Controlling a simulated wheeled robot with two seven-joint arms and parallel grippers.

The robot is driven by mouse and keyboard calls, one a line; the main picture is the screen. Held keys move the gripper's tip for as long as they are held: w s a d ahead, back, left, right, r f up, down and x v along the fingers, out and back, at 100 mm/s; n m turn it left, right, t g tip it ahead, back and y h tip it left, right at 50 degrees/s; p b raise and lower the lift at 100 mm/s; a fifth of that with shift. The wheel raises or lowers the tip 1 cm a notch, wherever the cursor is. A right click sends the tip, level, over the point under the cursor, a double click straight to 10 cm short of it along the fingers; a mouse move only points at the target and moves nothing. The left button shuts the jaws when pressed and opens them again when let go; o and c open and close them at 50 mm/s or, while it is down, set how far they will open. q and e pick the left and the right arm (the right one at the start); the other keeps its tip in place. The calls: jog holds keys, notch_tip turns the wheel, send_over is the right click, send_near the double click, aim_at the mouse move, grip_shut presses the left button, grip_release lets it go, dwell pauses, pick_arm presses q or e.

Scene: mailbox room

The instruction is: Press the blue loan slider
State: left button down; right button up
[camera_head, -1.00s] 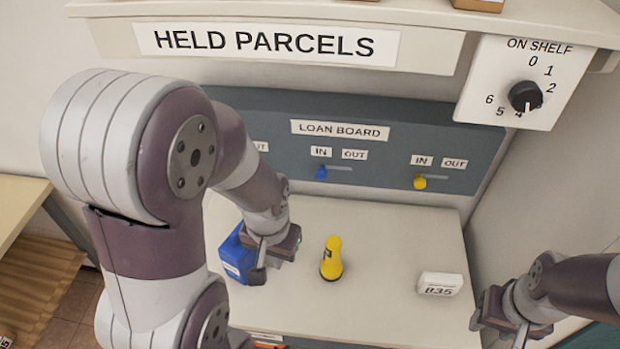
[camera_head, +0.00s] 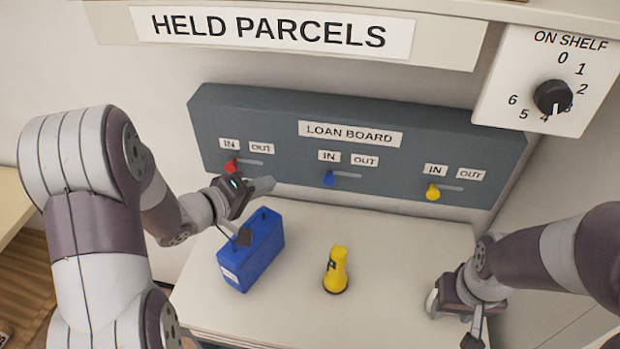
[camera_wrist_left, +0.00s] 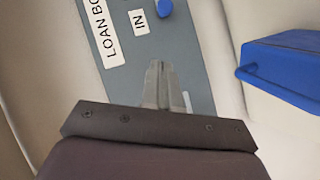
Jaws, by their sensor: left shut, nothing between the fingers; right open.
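The blue loan slider (camera_head: 329,178) is a small blue knob under the IN label, at the left end of its slot on the grey loan board (camera_head: 290,170). A blue knob (camera_wrist_left: 165,8) also shows at the top edge of the left wrist view, beside an IN label. My left gripper (camera_head: 270,184) is shut and empty, in front of the board, left of the blue slider and apart from it. Its closed fingertips (camera_wrist_left: 158,66) point towards the board in the left wrist view. My right gripper (camera_head: 453,322) is open at the right of the table.
A red slider (camera_head: 231,165) and a yellow slider (camera_head: 432,192) flank the blue one. A blue box (camera_head: 252,252) stands below my left gripper. A yellow-and-black flashlight (camera_head: 337,270) stands mid-table. A dial (camera_head: 552,97) is at upper right.

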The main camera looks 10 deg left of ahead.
pick_arm(q)
jog(key=p, duration=0.3)
send_near(328, 172)
jog(key=w+a, duration=0.1)
jog(key=w, duration=0.2)
jog(key=d, duration=0.1)
jog(key=d+f, duration=0.1)
jog(key=d, duration=0.1)
jog(key=shift+w+f+p, duration=0.1)
jog(key=shift+f+p, duration=0.1)
jog(key=shift+p, duration=0.15)
jog(key=shift+d+f, duration=0.1)
jog(key=shift+f, duration=0.05)
jog(key=shift+w, duration=0.1)
jog(key=d+b, duration=0.1)
jog(key=d, duration=0.6)
jog(key=shift+d, duration=0.2)
